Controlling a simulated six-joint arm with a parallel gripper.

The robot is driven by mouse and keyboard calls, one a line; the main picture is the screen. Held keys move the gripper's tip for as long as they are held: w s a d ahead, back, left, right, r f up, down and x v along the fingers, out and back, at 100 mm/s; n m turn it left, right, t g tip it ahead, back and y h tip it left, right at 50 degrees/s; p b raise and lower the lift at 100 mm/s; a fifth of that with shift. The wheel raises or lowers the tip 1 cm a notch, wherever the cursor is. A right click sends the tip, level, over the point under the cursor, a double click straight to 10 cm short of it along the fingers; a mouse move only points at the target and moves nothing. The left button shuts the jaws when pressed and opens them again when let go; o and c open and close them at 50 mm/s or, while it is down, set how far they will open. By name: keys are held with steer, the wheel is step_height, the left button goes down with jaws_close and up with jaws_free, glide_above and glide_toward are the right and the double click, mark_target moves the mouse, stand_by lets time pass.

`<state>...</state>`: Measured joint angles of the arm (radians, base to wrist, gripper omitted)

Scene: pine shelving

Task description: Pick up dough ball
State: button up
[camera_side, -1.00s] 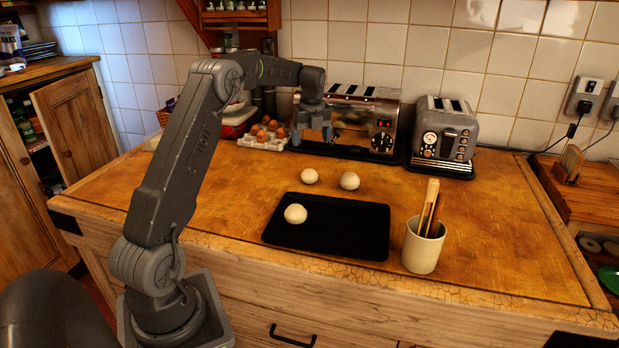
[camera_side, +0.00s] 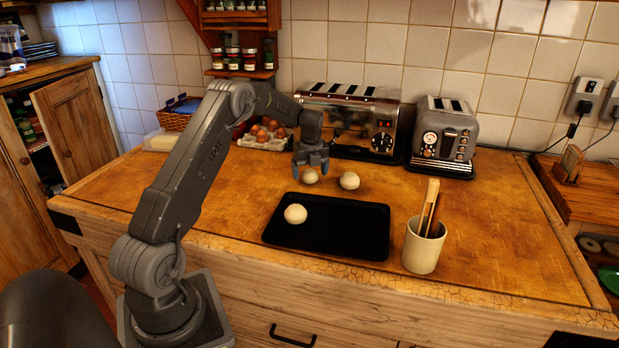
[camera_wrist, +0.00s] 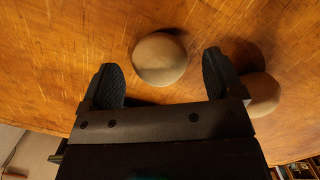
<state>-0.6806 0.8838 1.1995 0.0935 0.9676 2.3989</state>
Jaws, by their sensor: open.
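Three pale dough balls are in the side view. One dough ball (camera_side: 310,176) is on the wooden counter, partly hidden behind my gripper's fingers. A second dough ball (camera_side: 350,181) is on the counter just to its right. A third dough ball (camera_side: 295,214) lies on the left part of the black tray (camera_side: 345,240). My gripper (camera_side: 311,172) is open and points down at the first ball. In the wrist view, one ball (camera_wrist: 160,59) appears between and just beyond the open fingertips (camera_wrist: 162,75). Another ball (camera_wrist: 262,95) is outside the right finger. Contact is not visible.
A cream cup (camera_side: 422,248) with wooden utensils stands right of the tray. Two toasters (camera_side: 350,122) (camera_side: 444,135) stand along the back wall. An egg carton (camera_side: 265,140) is at the back left. The counter's right side is clear.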

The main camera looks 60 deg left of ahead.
steer(key=shift+a+f, duration=0.1)
steer(key=shift+f, duration=0.8)
steer(key=c, duration=0.7)
steer(key=shift+r, duration=0.2)
steer(key=shift+c, duration=0.2)
step_height(320, 180, up, 4)
steer(key=s+a+r, duration=0.4)
steer(key=s+r, duration=0.2)
steer(key=s, duration=0.4)
steer(key=s+d+r+n, duration=0.1)
steer(key=s+d, duration=0.1)
steer(key=d, duration=0.7)
steer(key=s+d, duration=0.2)
steer(key=d, duration=0.7)
glide_above(330, 225)
steer(key=s, duration=0.1)
step_height(330, 225, down, 6)
steer(key=shift+a+f, duration=0.1)
steer(key=shift+w+d+f, duration=0.3)
steer(key=shift+w, duration=0.1)
steer(key=shift+f, duration=1.95)
